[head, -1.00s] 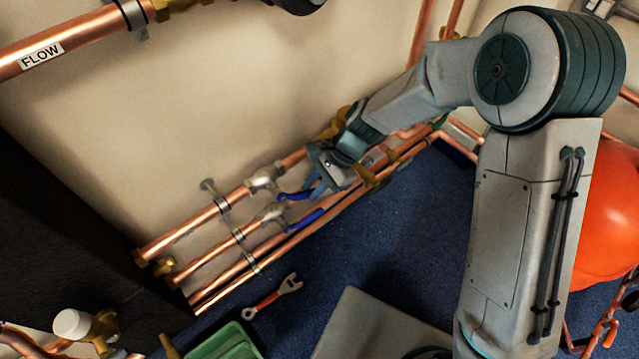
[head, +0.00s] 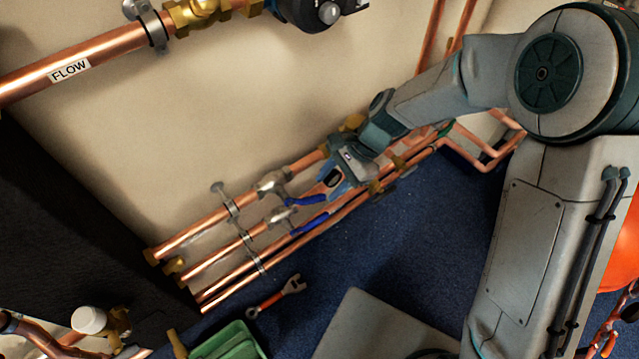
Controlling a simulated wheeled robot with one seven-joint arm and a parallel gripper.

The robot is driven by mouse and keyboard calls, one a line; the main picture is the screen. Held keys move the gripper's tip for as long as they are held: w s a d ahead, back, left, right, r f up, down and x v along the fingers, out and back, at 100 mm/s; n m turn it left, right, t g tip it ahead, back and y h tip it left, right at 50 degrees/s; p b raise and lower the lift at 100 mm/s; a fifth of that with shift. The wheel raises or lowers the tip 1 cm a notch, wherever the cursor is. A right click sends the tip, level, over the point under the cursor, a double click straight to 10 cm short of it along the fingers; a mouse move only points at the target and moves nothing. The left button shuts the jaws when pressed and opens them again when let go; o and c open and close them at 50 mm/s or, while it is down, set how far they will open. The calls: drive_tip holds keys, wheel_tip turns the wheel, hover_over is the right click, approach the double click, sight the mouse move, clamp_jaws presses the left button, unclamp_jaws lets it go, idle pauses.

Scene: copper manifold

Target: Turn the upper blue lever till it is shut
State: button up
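The upper blue lever (head: 304,200) sits on a silver valve (head: 270,184) on the upper of the low copper pipes. It points right, roughly along its pipe. A lower blue lever (head: 311,225) sits on a second valve (head: 280,215) just below it. My gripper (head: 329,189) is at the right end of the upper lever, close to its tip. Whether it touches the lever cannot be told. The fingers are small and partly merged with the pipes behind, so their opening is unclear.
Several copper pipes run along the wall, held by a clip (head: 231,207). A spanner with a red handle (head: 275,298) and a green tray (head: 230,343) lie on the blue floor (head: 370,250). A FLOW pipe (head: 110,55) crosses the upper left.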

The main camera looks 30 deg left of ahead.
drive_tip(key=w+d+r+p, duration=0.2)
drive_tip(key=d+r, duration=0.3)
drive_tip(key=d, duration=0.3)
drive_tip(key=shift+w+d+r, duration=0.2)
drive_tip(key=shift+w+d, duration=0.1)
drive_tip(key=shift+w, duration=0.15)
